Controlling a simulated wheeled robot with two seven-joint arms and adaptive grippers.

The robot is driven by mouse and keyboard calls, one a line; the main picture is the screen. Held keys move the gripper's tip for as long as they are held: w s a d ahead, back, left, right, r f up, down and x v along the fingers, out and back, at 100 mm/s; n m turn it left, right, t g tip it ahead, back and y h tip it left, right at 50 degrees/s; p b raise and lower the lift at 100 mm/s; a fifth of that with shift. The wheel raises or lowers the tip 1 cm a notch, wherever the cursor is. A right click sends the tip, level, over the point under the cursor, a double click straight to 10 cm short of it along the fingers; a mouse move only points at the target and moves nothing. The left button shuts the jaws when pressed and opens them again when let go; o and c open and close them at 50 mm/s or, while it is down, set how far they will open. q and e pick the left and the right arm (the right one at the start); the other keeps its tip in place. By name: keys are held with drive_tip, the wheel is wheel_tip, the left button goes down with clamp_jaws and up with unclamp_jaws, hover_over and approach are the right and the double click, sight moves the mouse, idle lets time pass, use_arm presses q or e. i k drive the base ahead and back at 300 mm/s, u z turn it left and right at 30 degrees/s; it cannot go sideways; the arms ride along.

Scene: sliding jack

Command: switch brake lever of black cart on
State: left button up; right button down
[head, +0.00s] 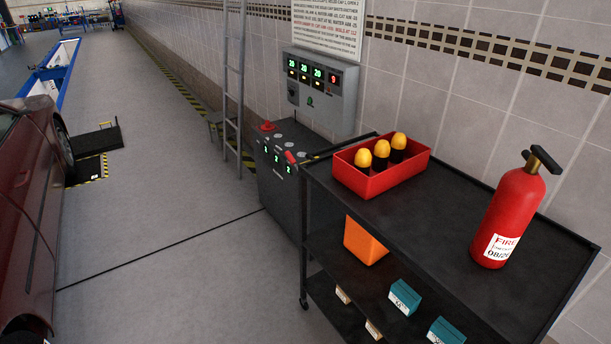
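A black cart (446,221) with shelves stands at the right, beside the tiled wall. I cannot make out a brake lever on the cart at this size, nor whether one is on or off. Neither of my grippers is in the head view.
On the cart's top are a red bin (379,180) with yellow-tipped items and a fire extinguisher (508,215). An orange container (364,241) and small boxes sit lower. A dark control console (285,180) stands behind. A red car (25,215) is left; floor between is clear.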

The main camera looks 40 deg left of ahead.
sight(290, 158)
drive_tip(key=u, duration=1.5)
drive_tip(key=k, duration=0.65)
drive_tip(key=u, duration=0.4)
drive_tip(key=i, duration=0.45)
drive_tip(key=u, duration=0.65)
drive_tip(key=i, duration=1.75)
drive_tip(key=z, duration=1.2)
drive_tip(key=i, duration=0.5)
drive_tip(key=z, duration=0.55)
